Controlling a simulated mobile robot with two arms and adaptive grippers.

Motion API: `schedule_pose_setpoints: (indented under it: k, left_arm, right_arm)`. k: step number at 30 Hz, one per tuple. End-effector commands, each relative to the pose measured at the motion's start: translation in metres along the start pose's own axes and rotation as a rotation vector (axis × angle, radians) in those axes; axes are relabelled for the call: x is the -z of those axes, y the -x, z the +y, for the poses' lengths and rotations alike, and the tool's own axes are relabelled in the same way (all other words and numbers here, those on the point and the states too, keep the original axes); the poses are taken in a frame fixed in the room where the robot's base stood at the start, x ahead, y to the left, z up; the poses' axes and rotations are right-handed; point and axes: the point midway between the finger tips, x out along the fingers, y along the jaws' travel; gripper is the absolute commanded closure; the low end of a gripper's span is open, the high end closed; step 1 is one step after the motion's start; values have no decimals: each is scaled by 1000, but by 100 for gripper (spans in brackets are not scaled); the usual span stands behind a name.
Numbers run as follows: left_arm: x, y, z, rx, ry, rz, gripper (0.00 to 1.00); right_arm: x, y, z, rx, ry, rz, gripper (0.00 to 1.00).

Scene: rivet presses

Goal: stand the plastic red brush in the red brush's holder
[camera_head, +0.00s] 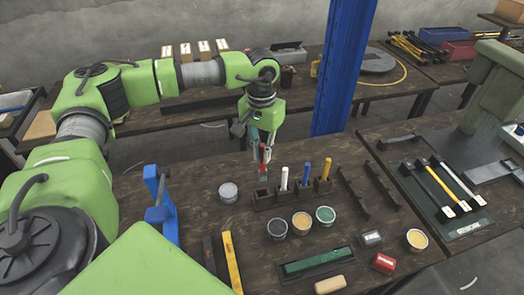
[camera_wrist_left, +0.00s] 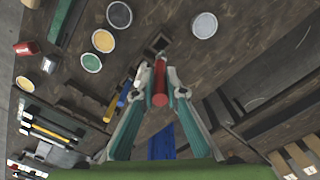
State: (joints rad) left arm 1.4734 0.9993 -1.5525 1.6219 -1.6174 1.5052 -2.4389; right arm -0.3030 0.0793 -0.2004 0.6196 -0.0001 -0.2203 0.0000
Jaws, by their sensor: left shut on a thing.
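The plastic red brush (camera_head: 265,154) is held upright by my left gripper (camera_head: 262,160), which is shut on it. In the left wrist view the red brush (camera_wrist_left: 160,84) sits between the two fingertips (camera_wrist_left: 162,93). The dark holder row (camera_head: 283,203) stands on the bench just below. Its leftmost socket (camera_head: 262,195) is empty, and the brush is above it, apparently clear of it. The empty socket also shows in the left wrist view (camera_wrist_left: 157,43). The other sockets hold a white brush (camera_head: 284,178), a blue brush (camera_head: 306,173) and a yellow brush (camera_head: 326,169).
A grey-lidded can (camera_head: 228,192) stands left of the holder. Open paint cans (camera_head: 302,222) stand in front of it. A blue clamp-like stand (camera_head: 160,205) is at left. Dark rails (camera_head: 366,190) lie to the right. A blue post (camera_head: 340,75) rises behind.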

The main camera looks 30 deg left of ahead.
Motion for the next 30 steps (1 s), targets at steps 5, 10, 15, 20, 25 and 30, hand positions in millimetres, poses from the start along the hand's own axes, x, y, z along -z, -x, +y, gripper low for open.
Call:
schedule_pose_setpoints:
  k: [5,10,15,20,25,30]
  left_arm:
    - [-1,-1,0,3,-1,0,100]
    - [-1,-7,0,6,-1,0,100]
    - [-1,-20,0,5,-1,0,100]
    - [-1,-33,0,4,-1,0,100]
    - [-1,-46,0,5,-1,0,100]
    - [-1,-60,0,5,-1,0,100]
  right_arm:
    - [-1,-3,2,-3,1,-1,56]
    - [-1,-9,2,-3,1,0,56]
    - [-1,-19,2,-3,1,1,56]
    - [0,-30,2,-3,1,2,56]
    - [-1,-40,2,-3,1,3,56]
    - [-2,-52,2,-3,1,3,56]
